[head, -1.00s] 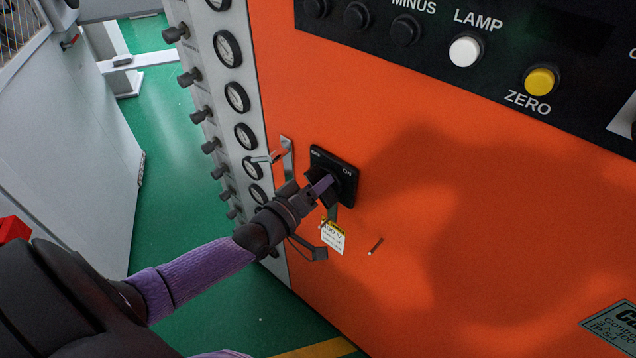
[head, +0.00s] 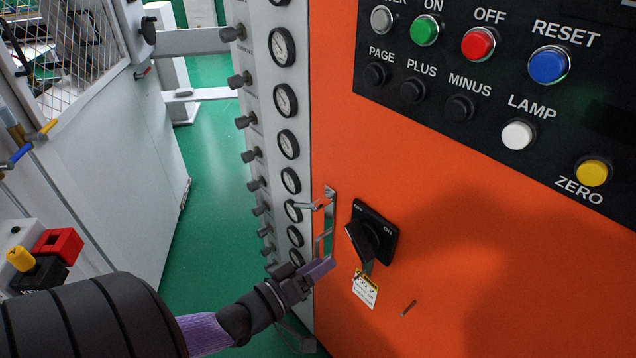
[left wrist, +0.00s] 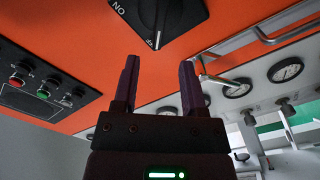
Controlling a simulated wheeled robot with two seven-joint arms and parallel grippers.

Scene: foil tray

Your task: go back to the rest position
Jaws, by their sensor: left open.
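My left gripper (head: 318,270) is open and empty in the head view, low and left of the black rotary switch (head: 371,236) on the orange panel. The left wrist view shows its two fingers (left wrist: 160,85) spread apart with nothing between them. The switch (left wrist: 160,15) is beyond the fingertips there, apart from them. A yellow and white tag (head: 365,288) hangs below the switch. My right gripper is not in view.
A metal handle (head: 328,225) stands out at the orange panel's left edge, close to my left gripper. A column of gauges and knobs (head: 287,100) is left of it. A black button panel (head: 470,75) is above. Green floor (head: 205,190) shows between the cabinets.

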